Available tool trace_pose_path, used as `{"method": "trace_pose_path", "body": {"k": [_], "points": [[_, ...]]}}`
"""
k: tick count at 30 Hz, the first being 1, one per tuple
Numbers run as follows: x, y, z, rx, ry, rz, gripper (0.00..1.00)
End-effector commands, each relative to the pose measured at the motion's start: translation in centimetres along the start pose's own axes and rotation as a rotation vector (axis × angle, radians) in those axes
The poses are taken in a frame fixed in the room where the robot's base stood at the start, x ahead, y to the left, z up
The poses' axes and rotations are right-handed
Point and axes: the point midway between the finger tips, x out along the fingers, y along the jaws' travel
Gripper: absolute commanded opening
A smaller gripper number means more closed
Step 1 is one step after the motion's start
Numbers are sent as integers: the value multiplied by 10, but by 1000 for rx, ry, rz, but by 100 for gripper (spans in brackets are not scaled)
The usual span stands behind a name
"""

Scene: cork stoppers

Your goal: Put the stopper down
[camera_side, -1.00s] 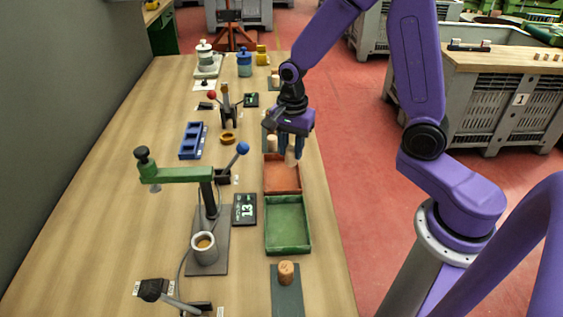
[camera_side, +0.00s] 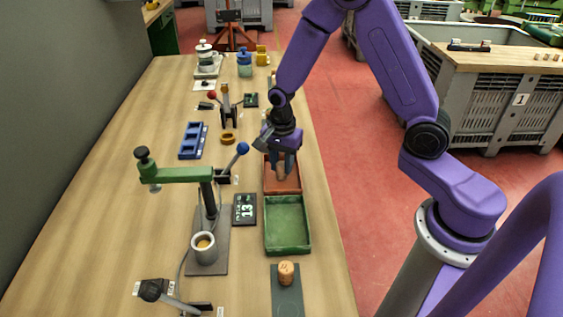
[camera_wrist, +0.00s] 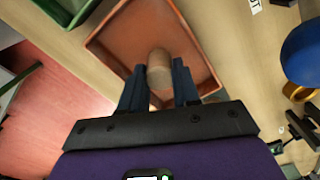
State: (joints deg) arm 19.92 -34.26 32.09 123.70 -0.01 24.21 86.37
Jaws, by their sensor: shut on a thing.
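My gripper (camera_side: 282,165) is shut on a cork stopper (camera_side: 281,174). In the wrist view the stopper (camera_wrist: 159,70) shows between the two blue fingers of my gripper (camera_wrist: 159,85). The stopper is over the orange-red tray (camera_side: 291,187); the same tray shows in the wrist view (camera_wrist: 108,32) below and around it. I cannot tell whether the stopper touches the tray floor.
A green tray (camera_side: 288,240) lies just in front of the red one. Another cork (camera_side: 286,272) stands on a dark plate at the near end. A green press (camera_side: 185,173), a scale display (camera_side: 245,209) and a blue holder (camera_side: 192,140) stand to the left.

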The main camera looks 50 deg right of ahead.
Motion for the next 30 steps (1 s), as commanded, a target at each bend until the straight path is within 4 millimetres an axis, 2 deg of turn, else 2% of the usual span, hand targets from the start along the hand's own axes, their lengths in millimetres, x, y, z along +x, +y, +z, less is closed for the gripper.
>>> {"method": "trace_pose_path", "body": {"k": [6,7,9,20,26,30], "points": [[4,0,0,-1,0,1,3],[3,0,0,-1,0,0,41],[3,0,0,-1,0,0,56],[-1,0,0,0,0,-1,56],[-23,-1,0,-2,0,-5,56],[-48,-2,0,0,1,-8,56]]}}
